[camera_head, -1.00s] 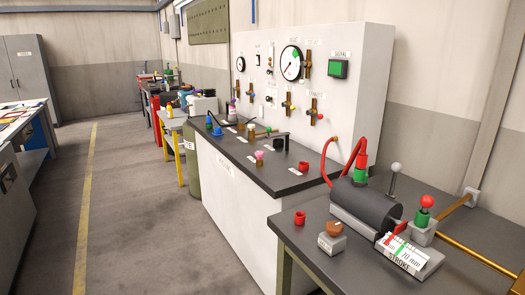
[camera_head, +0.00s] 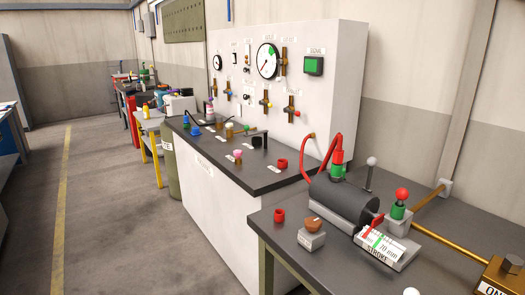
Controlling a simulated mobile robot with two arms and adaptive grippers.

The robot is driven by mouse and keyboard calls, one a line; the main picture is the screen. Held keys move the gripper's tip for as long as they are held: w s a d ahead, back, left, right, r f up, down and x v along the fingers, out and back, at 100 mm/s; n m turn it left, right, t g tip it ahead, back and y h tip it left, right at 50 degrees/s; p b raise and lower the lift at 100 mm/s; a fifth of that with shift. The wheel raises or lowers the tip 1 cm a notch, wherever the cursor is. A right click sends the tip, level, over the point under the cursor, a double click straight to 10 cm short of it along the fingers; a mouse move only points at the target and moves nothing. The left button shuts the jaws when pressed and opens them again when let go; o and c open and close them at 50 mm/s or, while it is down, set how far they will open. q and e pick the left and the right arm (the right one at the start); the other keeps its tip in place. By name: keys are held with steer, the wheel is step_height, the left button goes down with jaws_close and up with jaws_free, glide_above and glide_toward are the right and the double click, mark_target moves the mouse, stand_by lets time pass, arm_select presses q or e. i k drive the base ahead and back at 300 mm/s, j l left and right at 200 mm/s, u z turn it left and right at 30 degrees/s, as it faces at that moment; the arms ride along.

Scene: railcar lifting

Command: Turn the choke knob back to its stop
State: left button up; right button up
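No label in the camera_head view is readable as choke, so I cannot tell for sure which knob is the choke knob. A brown rounded knob (camera_head: 313,224) sits on a small grey block (camera_head: 311,240) at the front of the near bench. Small knobs and brass valves (camera_head: 290,108) are on the upright white panel (camera_head: 340,100). Coloured knobs, among them a pink one (camera_head: 238,154), stand on the dark console top. Neither of my grippers is in view.
The near dark bench (camera_head: 268,226) carries a black cylinder (camera_head: 345,201), a stroke scale (camera_head: 385,248), a red-topped green fitting (camera_head: 400,203), a red cap (camera_head: 279,215) and a yellow box (camera_head: 503,278). Red hoses (camera_head: 306,162) arch behind the cylinder. Floor left of the console is clear.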

mark_target(238, 153)
steer(key=i+j+z, duration=0.55)
steer(key=j+z, duration=0.25)
steer(key=l, duration=0.1)
